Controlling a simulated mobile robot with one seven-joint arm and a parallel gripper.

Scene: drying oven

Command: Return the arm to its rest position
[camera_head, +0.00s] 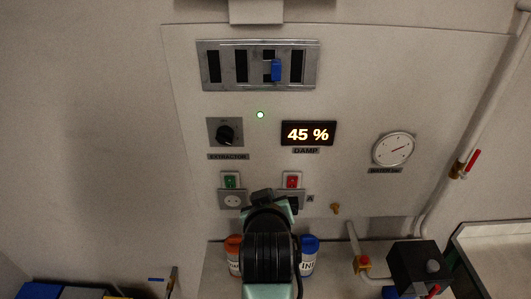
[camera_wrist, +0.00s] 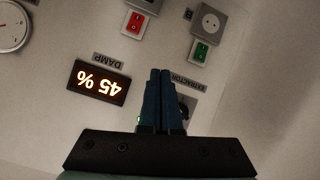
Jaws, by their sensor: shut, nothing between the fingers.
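My arm (camera_head: 268,245) rises from the bottom middle of the head view, bent in front of the wall panel (camera_head: 360,90). My gripper (camera_wrist: 160,73) shows in the wrist view with its two dark blue fingers together and nothing between them. The fingers point toward the panel and partly cover the extractor knob (camera_wrist: 185,104). I cannot tell whether they touch the panel. In the head view my gripper is hidden behind the arm.
The panel carries the extractor knob (camera_head: 225,134), a display (camera_head: 308,133) reading 45 %, a gauge (camera_head: 394,149), and green (camera_head: 231,181) and red (camera_head: 292,180) switches. Orange (camera_head: 233,256) and blue-capped (camera_head: 308,256) containers stand beside my arm. A black box (camera_head: 418,264) is at right.

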